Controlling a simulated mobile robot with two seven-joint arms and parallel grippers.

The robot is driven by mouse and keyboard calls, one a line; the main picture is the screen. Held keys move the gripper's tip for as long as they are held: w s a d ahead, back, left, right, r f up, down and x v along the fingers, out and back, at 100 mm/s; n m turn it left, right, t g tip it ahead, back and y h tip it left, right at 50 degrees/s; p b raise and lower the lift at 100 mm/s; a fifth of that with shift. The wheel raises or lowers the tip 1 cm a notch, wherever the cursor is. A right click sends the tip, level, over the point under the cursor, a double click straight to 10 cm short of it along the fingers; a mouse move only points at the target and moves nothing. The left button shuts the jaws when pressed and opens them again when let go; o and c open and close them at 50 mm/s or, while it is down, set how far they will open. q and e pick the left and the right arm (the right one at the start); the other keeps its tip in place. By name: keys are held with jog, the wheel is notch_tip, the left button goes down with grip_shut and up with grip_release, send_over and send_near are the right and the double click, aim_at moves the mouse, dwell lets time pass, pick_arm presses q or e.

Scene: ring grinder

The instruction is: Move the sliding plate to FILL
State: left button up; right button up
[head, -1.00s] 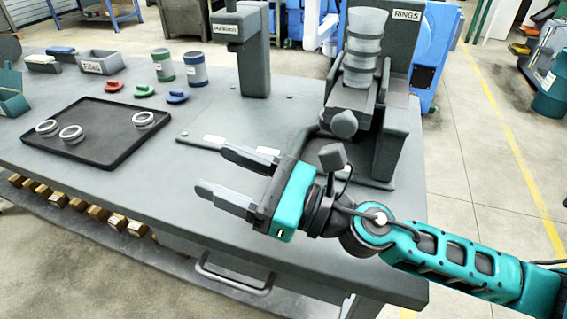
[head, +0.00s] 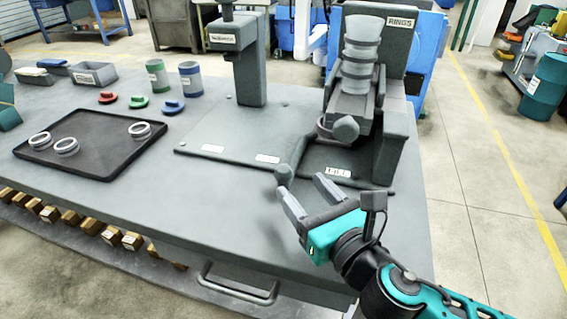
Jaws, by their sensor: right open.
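The ring machine has a grey base plate (head: 225,132) with small white labels along its front edge, too small to read. Beside it, under the ring chute, is a darker plate (head: 350,160) with another unreadable label. I cannot tell for certain which part is the sliding plate. A round dark knob (head: 284,173) on a thin rod sticks out at the front between the two. My right gripper (head: 304,188) is open and empty, its fingers pointing at the machine's front. One fingertip is close to the knob; I cannot tell whether they touch. My left gripper is out of view.
A stack of rings (head: 360,60) stands in the chute below the RINGS sign (head: 401,22). A grey column (head: 248,70) rises behind the base plate. A black tray (head: 95,165) with 3 rings lies left. The front table strip is mostly clear.

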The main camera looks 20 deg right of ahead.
aim_at(289, 172)
jog(key=w, duration=0.2)
jog(key=w+a, duration=0.1)
jog(key=w, duration=0.4)
jog(key=shift+w+a, duration=0.25)
jog(key=shift+w, duration=0.1)
jog(key=shift+c, duration=0.2)
grip_shut()
